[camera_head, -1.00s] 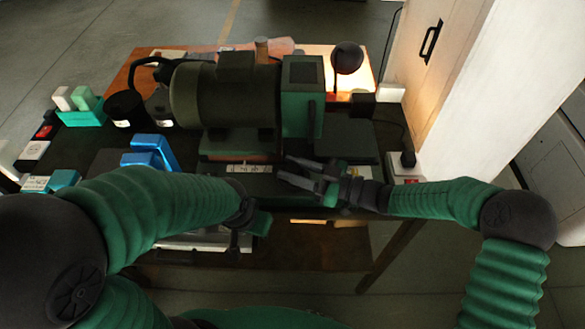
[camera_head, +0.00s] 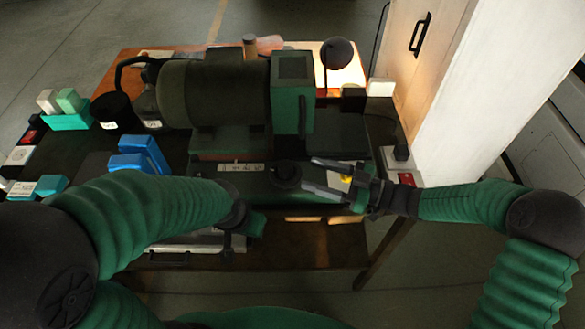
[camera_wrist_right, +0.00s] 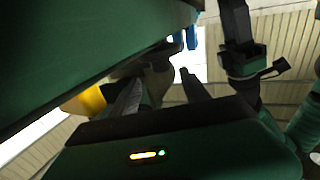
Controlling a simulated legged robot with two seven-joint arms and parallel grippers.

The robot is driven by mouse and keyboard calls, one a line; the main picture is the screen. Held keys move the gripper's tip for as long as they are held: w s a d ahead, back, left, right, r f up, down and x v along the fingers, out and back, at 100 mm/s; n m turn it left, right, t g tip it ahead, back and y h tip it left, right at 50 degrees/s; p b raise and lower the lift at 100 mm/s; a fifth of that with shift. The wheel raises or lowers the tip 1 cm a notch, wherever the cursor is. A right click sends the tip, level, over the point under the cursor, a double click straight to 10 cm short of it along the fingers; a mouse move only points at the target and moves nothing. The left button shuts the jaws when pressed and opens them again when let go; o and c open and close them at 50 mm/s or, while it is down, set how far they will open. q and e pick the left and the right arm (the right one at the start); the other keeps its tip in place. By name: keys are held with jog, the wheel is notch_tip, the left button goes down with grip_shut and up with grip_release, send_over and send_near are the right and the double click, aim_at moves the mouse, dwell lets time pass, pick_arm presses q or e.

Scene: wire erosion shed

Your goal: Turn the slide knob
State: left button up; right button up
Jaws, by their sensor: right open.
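A dark round knob (camera_head: 286,173), which looks like the slide knob, sits on the front of the green machine (camera_head: 292,95), right of a pale marked scale strip (camera_head: 241,168). My right gripper (camera_head: 307,174) is open, its two fingers pointing left toward the knob from its right side. A small gap seems to show between fingertips and knob; contact is hard to judge. In the right wrist view the two fingers (camera_wrist_right: 160,88) stand apart with nothing clearly held. My left gripper (camera_head: 246,220) is at the table's front, partly hidden by its own forearm; its jaws are unclear.
A yellow part (camera_head: 346,179) shows by my right gripper. A blue block (camera_head: 140,153), a black cup (camera_head: 116,110) and a teal holder (camera_head: 66,119) are on the left. A white column (camera_head: 465,95) rises at right.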

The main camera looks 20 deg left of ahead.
jog(key=d, duration=0.8)
jog(key=shift+s+d+b, duration=0.2)
jog(key=shift+s+b, duration=0.1)
jog(key=shift+b, duration=0.1)
jog(key=shift+f, duration=0.1)
